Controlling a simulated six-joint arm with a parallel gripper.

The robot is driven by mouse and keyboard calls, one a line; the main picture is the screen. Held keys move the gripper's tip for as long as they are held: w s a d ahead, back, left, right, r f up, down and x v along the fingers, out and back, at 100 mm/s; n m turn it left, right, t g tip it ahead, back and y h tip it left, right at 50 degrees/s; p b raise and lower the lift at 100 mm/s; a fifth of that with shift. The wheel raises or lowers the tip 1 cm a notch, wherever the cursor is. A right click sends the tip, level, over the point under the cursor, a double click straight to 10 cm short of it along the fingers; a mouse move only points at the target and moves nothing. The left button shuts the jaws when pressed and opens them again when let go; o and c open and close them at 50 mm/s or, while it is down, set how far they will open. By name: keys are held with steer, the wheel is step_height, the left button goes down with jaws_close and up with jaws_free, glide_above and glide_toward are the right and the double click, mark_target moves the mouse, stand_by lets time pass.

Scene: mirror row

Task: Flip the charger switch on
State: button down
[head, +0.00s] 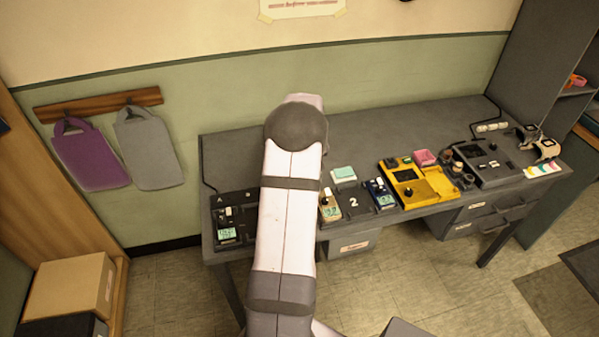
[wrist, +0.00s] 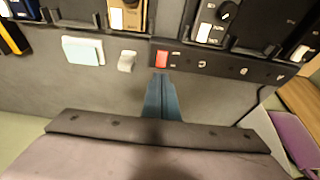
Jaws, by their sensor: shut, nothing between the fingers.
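In the wrist view a red switch (wrist: 161,58) sits at one end of a dark charger strip (wrist: 215,68) with small markings along it. My gripper (wrist: 162,78) has its blue fingers shut together and empty, with the tips just below the red switch in the picture. I cannot tell whether they touch it, or which way the switch is tilted. In the head view the left end of the charger (head: 236,222) shows with devices in it; my arm hides the switch and gripper there.
A small pale grey object (wrist: 127,60) and a light-blue pad (wrist: 83,50) lie left of the switch in the wrist view. A yellow unit (head: 415,183) and a dark unit (head: 493,160) stand further right on the grey desk (head: 400,125). The desk's back strip is clear.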

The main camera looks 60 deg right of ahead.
steer(key=shift+a+p+x, duration=0.1)
steer(key=shift+p+x, duration=0.15)
steer(key=shift+x, duration=0.55)
steer(key=shift+a+p+x, duration=0.15)
steer(key=shift+p+x, duration=0.1)
steer(key=shift+x, duration=0.6)
steer(key=shift+s+f, duration=0.2)
steer(key=shift+f+b, duration=0.2)
steer(key=shift+b, duration=0.2)
steer(key=shift+s+a+f, duration=0.1)
steer(key=shift+s+a, duration=0.45)
steer(key=shift+a, duration=0.05)
